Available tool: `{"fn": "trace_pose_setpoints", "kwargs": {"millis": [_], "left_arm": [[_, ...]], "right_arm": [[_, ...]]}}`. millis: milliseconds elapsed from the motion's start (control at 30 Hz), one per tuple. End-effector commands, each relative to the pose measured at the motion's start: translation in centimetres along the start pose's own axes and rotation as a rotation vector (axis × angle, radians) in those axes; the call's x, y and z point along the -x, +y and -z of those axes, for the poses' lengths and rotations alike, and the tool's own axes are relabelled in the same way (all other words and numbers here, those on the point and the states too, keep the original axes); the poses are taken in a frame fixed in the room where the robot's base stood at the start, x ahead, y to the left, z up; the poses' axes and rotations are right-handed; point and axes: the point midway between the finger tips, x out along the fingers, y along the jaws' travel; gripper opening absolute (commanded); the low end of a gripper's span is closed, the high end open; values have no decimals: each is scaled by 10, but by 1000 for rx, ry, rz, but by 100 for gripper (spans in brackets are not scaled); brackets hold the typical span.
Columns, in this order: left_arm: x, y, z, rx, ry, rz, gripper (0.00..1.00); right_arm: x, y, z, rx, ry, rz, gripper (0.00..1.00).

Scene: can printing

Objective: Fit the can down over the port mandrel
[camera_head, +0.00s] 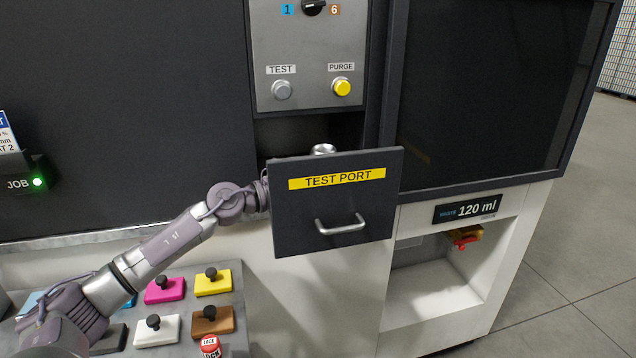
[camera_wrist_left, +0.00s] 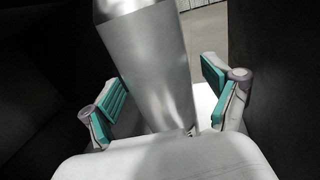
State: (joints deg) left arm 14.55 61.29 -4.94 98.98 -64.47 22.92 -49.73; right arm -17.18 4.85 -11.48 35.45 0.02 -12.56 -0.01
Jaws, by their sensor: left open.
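The can (camera_wrist_left: 155,70) is a plain silver cylinder with a narrower end at the top of the left wrist view. It stands between the two teal-padded fingers of my left gripper (camera_wrist_left: 163,88), which are open, with a visible gap on the right side. In the head view a small shiny metal top (camera_head: 322,150), probably the can's, shows just above the TEST PORT panel (camera_head: 300,220). My left arm reaches behind that panel, which hides the gripper there. The port mandrel is not visible, so I cannot tell whether the can is over it. My right gripper is not in view.
The panel stands out from the machine and has a bar handle (camera_head: 341,225). Above are a grey TEST button (camera_head: 282,90) and a yellow PURGE button (camera_head: 342,87). Coloured knobbed blocks sit on a tray (camera_head: 228,280) at lower left. A dark screen (camera_head: 490,90) is at right.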

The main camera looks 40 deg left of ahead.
Motion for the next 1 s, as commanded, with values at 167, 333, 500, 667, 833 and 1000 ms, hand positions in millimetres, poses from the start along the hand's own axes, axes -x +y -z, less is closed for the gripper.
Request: {"fn": "trace_pose_setpoints", "kwargs": {"millis": [167,333,500,667,833,1000], "left_arm": [[12,0,2,1,3,-1,88],[32,-1,3,3,5,1,88],[53,-1,2,2,4,1,88],[67,0,1,2,2,1,88],[74,0,0,0,0,0,88],[74,0,0,0,0,1,88]], "right_arm": [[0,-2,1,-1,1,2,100],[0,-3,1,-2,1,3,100],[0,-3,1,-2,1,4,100],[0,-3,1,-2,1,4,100],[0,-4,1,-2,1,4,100],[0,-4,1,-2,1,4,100]]}}
